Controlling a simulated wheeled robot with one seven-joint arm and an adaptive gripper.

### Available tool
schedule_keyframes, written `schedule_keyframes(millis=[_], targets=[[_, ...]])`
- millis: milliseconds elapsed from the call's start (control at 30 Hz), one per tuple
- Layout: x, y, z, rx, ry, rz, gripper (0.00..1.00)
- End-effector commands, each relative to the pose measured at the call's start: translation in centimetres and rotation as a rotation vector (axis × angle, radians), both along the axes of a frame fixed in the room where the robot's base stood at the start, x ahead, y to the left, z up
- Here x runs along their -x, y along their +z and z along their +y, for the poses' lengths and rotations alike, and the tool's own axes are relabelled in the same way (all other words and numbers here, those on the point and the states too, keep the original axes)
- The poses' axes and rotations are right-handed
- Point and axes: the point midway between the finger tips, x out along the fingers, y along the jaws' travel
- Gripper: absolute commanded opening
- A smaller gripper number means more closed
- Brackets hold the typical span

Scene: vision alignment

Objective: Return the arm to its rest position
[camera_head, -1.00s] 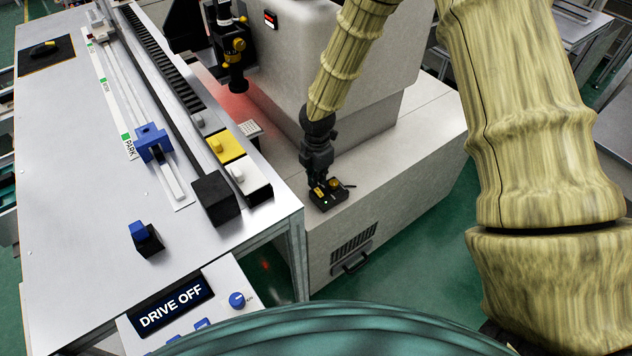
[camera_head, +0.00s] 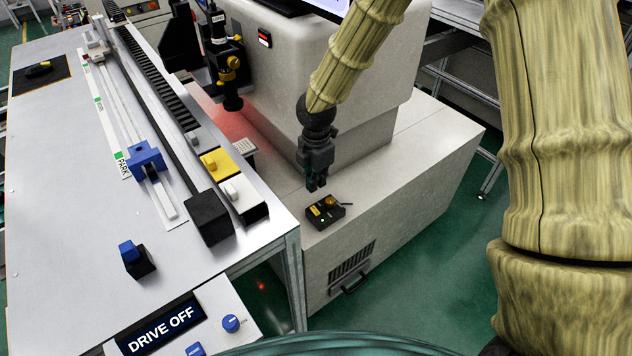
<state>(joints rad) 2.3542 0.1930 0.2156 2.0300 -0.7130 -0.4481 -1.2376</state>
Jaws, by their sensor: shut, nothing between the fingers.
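My gripper (camera_head: 317,185) is dark and hangs from my yellow-brown, wood-grained arm. It points down and is shut and empty. It is just above and behind a small black box (camera_head: 325,212) with yellow parts on the pale machine base (camera_head: 400,165). A gap shows between the fingertips and the box. My arm reaches in from the right side of the picture.
A grey table (camera_head: 60,200) at left carries a linear rail with a blue carriage (camera_head: 146,158) beside a "PARK" label. Yellow and white switch blocks (camera_head: 218,167) sit along its edge. A "DRIVE OFF" panel (camera_head: 160,328) is in front. A black-and-yellow optical column (camera_head: 225,60) stands left of my gripper.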

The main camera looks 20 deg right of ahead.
Motion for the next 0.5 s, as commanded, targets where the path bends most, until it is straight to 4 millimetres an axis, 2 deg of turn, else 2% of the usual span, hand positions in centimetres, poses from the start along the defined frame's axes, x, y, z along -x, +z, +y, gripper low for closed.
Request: schedule_keyframes(millis=[367, 467, 500], targets=[[0.2, -0.3, 0.0, -0.002, -0.008, 0.002, 0.00], [1.3, -1.8, 0.4, -0.022, -0.061, 0.016, 0.00], [2.1, -2.9, 0.6, -0.035, -0.103, 0.026, 0.00]])
